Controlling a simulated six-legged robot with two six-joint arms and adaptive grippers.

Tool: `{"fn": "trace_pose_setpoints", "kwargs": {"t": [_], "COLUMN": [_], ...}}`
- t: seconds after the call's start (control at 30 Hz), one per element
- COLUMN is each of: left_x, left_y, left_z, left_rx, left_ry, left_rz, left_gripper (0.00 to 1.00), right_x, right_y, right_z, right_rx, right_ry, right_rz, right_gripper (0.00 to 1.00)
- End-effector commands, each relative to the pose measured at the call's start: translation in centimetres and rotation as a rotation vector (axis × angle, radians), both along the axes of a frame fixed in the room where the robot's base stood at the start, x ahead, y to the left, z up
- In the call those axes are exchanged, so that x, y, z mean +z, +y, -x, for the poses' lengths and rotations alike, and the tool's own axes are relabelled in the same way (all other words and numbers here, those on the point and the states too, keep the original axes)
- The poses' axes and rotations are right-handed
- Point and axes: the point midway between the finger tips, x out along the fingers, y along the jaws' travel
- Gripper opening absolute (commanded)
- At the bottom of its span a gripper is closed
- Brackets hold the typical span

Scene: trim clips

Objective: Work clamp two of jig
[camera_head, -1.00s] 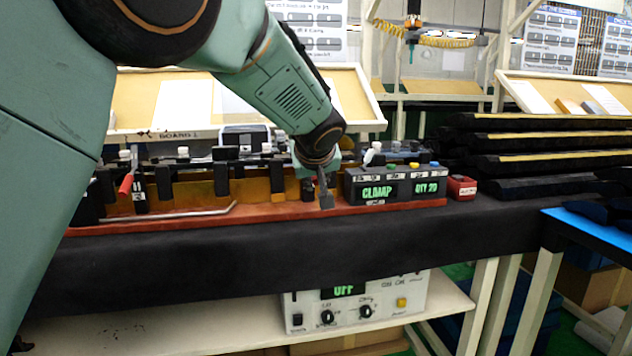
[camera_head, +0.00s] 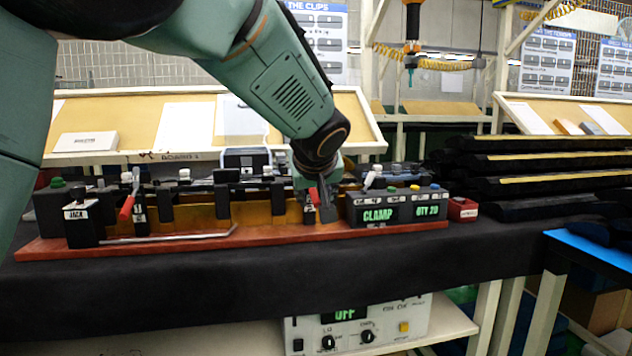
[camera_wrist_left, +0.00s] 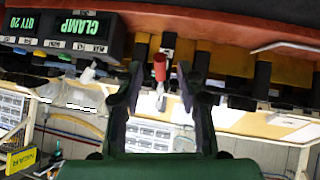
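The jig is a long red base (camera_head: 200,241) with black posts and yellow-brown walls on the dark bench. One clamp with a red handle (camera_head: 126,207) stands near its left end. A second red-handled clamp (camera_head: 313,196) is near the right end, partly hidden by my left gripper (camera_head: 323,203). In the left wrist view, which appears upside down, that clamp's red handle (camera_wrist_left: 159,67) shows between the two dark fingers of my left gripper (camera_wrist_left: 160,82). The fingers are apart, with visible gaps on both sides of the handle. My right gripper is out of view.
A display box (camera_head: 377,213) reading CLAMP and QTY 20 sits right of the gripper, with a small red box (camera_head: 462,209) beside it. Black trim strips (camera_head: 545,165) are stacked at right. A control unit (camera_head: 360,325) reading OFF is below.

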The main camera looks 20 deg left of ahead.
Motion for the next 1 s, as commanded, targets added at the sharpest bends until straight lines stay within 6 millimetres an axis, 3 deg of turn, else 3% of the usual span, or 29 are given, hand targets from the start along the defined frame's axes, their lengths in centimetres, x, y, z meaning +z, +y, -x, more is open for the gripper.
{"fn": "trace_pose_setpoints", "kwargs": {"t": [0.2, 0.4, 0.87, 1.0], "left_x": [2.7, 4.1, 4.4, 5.2], "left_y": [-1.0, -1.6, -1.7, -2.6], "left_z": [3.1, 4.7, 5.1, 4.0], "left_rx": [0.000, -0.001, -0.008, -0.117], "left_ry": [-0.001, 0.000, 0.004, -0.041], "left_rz": [-0.002, -0.001, -0.008, -0.072], "left_gripper": [0.38, 0.38, 0.38, 0.38], "right_x": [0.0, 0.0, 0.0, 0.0], "right_y": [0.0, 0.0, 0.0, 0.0], "right_z": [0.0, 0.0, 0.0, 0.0], "right_rx": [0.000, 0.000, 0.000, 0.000], "right_ry": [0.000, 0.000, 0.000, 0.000], "right_rz": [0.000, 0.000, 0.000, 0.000], "right_gripper": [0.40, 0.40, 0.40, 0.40]}}
